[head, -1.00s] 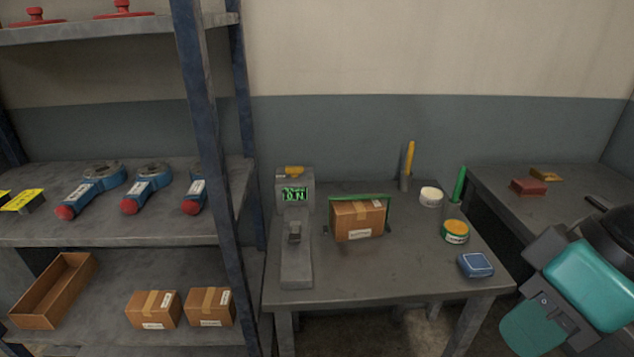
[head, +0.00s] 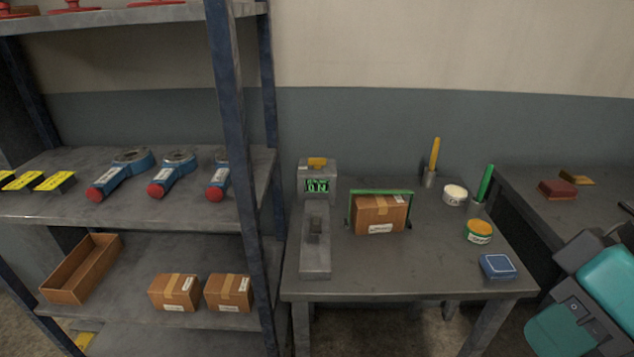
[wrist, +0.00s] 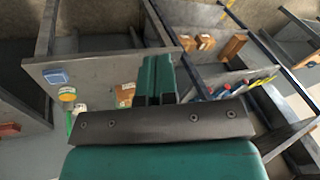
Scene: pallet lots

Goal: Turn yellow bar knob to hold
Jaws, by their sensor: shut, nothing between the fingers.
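The yellow bar knob (head: 317,162) sits on top of a grey tester (head: 315,262) with a green-lit display, at the left side of the table. The bar looks roughly level across; any markings around it are too small to read. In the head view only part of my teal arm shows at the lower right, well apart from the tester. My gripper (wrist: 158,75) shows in the wrist view, shut and empty, with the table behind it. I cannot make out the knob in the wrist view; the fingers may hide it.
On the table (head: 420,272) stand a carton (head: 380,215) under a green frame, a white tub (head: 454,195), a green-and-yellow tin (head: 478,231), a blue box (head: 497,266) and upright yellow and green sticks. A shelf rack (head: 232,120) stands close left of the tester.

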